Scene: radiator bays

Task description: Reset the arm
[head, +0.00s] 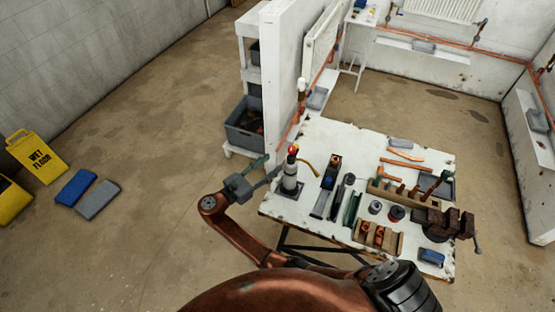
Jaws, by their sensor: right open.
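My right arm reaches out over the floor at the left side of the white workbench (335,135). Its gripper (271,167) is open, with its fingers spread toward the bench's left edge. Nothing shows between the fingers. My left gripper is not in view.
The bench carries several tools, a wooden rack (378,238) and a vise (450,224). A shelf with a grey crate (243,135) stands behind the gripper, beside a white partition (283,75). A yellow wet-floor sign (38,157) stands far left.

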